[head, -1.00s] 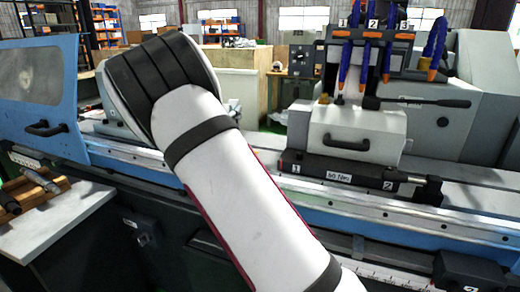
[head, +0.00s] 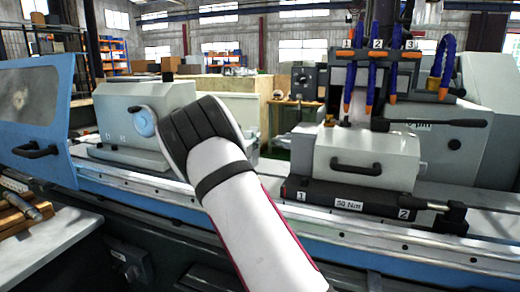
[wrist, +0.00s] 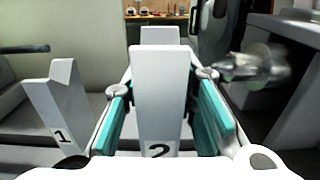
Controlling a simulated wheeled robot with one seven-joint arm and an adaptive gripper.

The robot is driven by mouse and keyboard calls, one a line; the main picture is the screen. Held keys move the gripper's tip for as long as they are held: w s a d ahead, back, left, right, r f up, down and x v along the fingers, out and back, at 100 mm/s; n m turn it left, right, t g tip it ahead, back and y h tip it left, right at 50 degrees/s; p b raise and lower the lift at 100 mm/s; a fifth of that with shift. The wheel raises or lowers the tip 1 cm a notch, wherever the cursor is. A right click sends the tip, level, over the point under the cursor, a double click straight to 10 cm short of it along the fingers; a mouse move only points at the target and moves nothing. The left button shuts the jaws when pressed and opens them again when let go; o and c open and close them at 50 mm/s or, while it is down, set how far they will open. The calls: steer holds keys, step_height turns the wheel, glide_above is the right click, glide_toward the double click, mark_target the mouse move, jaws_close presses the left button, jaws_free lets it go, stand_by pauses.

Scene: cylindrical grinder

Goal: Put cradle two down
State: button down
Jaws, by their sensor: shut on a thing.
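Cradle two (wrist: 156,100), a pale grey upright block marked 2, stands between the teal fingers of my gripper (wrist: 160,92) in the middle of the wrist view. The fingers are shut on it, one on each side. Whether its base touches anything is hidden at the bottom of the view. Cradle one (wrist: 62,108), a similar block with a V-notched top marked 1, stands apart to the left. In the head view my own arm hides the gripper and both cradles.
A shiny metal spindle end (wrist: 258,68) sticks out close to the right of my gripper. A lever (wrist: 25,49) is at far left. In the head view, the grey workhead (head: 140,112) is left, the handled white housing (head: 366,158) right, and wooden blocks (head: 20,212) lie front left.

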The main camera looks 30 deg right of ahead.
steer(key=w+d+f, duration=0.2)
steer(key=d+f, duration=0.1)
steer(key=d, duration=0.2)
steer(key=shift+w+d+f, duration=0.15)
steer(key=shift+f, duration=0.25)
steer(key=shift+f, duration=0.1)
steer(key=shift+f, duration=0.35)
steer(key=c, duration=1.3)
jaws_free()
steer(key=shift+f, duration=0.15)
